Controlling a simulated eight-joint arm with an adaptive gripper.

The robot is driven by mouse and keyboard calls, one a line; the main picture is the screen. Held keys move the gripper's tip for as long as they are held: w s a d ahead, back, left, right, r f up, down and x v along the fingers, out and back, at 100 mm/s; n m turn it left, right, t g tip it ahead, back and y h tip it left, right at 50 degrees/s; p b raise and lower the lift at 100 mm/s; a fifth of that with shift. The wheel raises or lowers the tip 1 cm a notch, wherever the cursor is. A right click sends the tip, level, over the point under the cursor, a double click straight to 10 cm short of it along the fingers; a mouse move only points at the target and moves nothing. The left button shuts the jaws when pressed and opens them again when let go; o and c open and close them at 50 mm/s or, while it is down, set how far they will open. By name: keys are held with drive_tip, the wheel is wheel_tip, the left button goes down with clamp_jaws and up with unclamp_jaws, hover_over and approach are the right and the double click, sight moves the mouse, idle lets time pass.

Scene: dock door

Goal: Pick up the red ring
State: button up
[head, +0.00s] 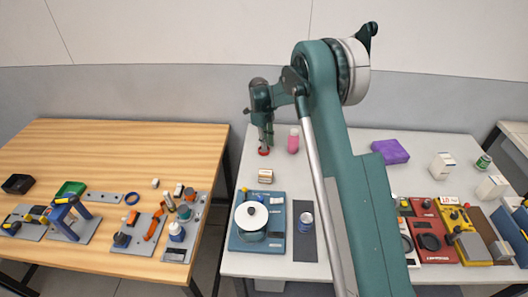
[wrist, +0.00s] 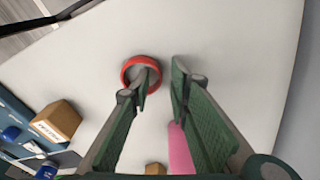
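The red ring (head: 263,153) lies on the white table near its back left, right below my gripper (head: 264,141). In the wrist view the ring (wrist: 126,75) shows as a round band, with its lower right side partly covered by a finger. My gripper (wrist: 162,84) is open, with a gap between the green-padded fingers. The left fingertip appears over the ring's opening and the right fingertip is outside it to the right. I cannot tell whether either finger touches the ring or how deep the tips reach.
A pink bottle (head: 293,141) stands close by; it also shows behind the right finger in the wrist view (wrist: 180,152). A small cardboard box (head: 265,177) and a blue board with a white-lidded pot (head: 252,215) are nearer the front. A purple block (head: 390,151) lies right.

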drive_tip(key=shift+f, duration=0.15)
idle(0.4)
clamp_jaws()
wheel_tip(320, 180, up, 10)
idle(0.8)
idle(0.5)
